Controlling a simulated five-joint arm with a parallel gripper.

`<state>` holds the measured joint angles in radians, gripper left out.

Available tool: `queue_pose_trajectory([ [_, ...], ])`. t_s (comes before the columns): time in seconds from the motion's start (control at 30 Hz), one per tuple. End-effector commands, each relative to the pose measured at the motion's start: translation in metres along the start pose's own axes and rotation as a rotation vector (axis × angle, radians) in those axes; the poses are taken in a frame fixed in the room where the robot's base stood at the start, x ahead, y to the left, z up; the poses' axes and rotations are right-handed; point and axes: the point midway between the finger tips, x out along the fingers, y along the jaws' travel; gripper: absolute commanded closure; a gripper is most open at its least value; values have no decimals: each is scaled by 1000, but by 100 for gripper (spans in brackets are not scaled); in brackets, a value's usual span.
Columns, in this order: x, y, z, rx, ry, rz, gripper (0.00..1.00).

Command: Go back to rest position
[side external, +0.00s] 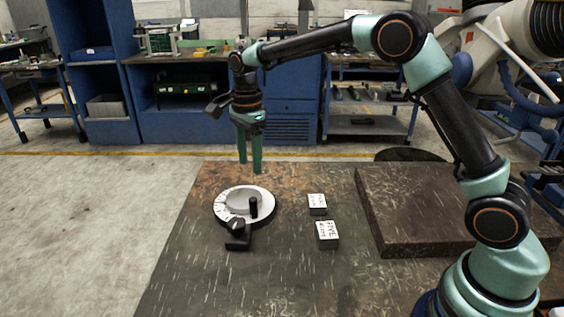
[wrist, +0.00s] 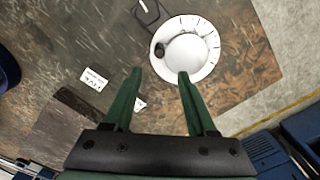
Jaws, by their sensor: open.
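My gripper (side external: 250,158) hangs above the far part of the worktable (side external: 190,285), fingers pointing down. Its two green fingers are apart, with nothing between them; the fingers also show in the wrist view (wrist: 158,76). Below it, a round white dial (side external: 232,200) with tick marks lies on the table, with a black knob (side external: 254,206) standing on it. A black bracket-like piece (side external: 238,238) sits at the dial's near side.
Two small dark blocks with white labelled tops, one farther (side external: 317,204) and one nearer (side external: 327,235), stand right of the dial. A raised dark slab (side external: 400,215) lies further right. Blue cabinets (side external: 100,70) and benches stand behind, beyond open floor. The table's near left area is clear.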

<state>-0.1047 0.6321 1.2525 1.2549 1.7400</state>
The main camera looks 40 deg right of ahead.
Motion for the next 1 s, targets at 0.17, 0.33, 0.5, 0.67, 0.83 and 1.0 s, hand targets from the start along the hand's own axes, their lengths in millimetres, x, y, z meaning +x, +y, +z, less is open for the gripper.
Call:
queue_pose_trajectory([
  [0.17,-5,2,-1,-22,-1,-9,43],
  [0.33,-32,19,-10,-177,-4,-60,43],
  [0.5,-65,51,-22,-435,11,-139,43],
  [0.67,-86,85,-34,-679,47,-212,43],
  [0.83,-98,124,-45,-937,108,-283,43],
  [1.0,-99,162,-55,-1192,193,-343,43],
])
